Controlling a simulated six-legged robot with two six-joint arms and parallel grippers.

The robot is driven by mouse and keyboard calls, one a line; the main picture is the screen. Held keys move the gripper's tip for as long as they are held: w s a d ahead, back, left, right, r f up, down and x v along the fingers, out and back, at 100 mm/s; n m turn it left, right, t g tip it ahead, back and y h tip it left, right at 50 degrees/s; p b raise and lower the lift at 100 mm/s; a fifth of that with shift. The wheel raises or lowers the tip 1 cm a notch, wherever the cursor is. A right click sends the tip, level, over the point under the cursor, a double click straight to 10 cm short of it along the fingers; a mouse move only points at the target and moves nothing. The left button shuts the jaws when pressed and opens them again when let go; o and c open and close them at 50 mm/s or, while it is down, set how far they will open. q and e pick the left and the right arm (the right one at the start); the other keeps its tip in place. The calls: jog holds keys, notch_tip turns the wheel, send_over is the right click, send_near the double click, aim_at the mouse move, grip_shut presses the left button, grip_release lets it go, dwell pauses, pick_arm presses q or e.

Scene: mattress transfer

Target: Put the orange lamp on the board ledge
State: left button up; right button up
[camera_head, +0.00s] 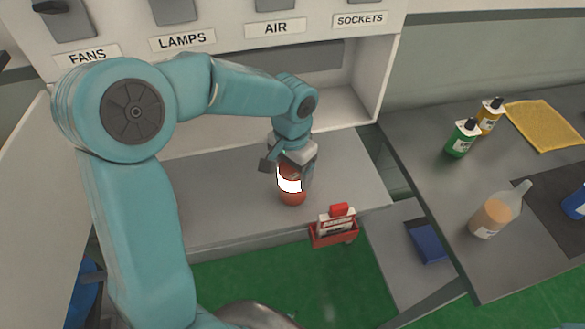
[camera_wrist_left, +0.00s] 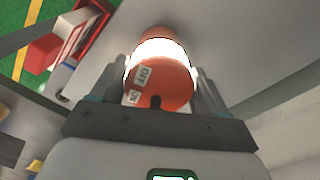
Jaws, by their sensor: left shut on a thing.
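The orange lamp (camera_head: 291,194) has a glowing white band and stands upright at the grey board ledge (camera_head: 225,200). My left gripper (camera_head: 291,172) comes down from above and is shut on the lamp's upper part. In the left wrist view the lamp (camera_wrist_left: 160,75) sits between the two fingers (camera_wrist_left: 160,85), with small ON and OFF labels on its orange cap. The lamp's base looks on or very close to the ledge surface; I cannot tell if it touches. My right gripper is not in view.
A red holder with a white-labelled item (camera_head: 335,228) hangs at the ledge's front edge, right of the lamp. The white switch panel (camera_head: 225,45) rises behind. The ledge's left part is clear.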

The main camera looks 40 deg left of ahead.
pick_arm(q)
jog(key=shift+w+d+f, duration=0.15)
jog(key=shift+w+f, duration=0.05)
jog(key=o, duration=1.2)
jog(key=shift+w, duration=0.1)
jog(key=shift+o, duration=0.8)
jog(key=shift+s+r, duration=0.1)
jog(key=shift+s, duration=0.2)
jog(key=shift+w+r, duration=0.15)
jog(key=shift+r, duration=0.1)
notch_tip(320, 180, up, 11)
jog(key=shift+w+f, duration=0.1)
jog(key=shift+w, duration=0.05)
jog(key=shift+s+r, duration=0.2)
jog(key=shift+r, duration=0.3)
jog(key=shift+w+f, duration=0.1)
jog(key=shift+w, duration=0.05)
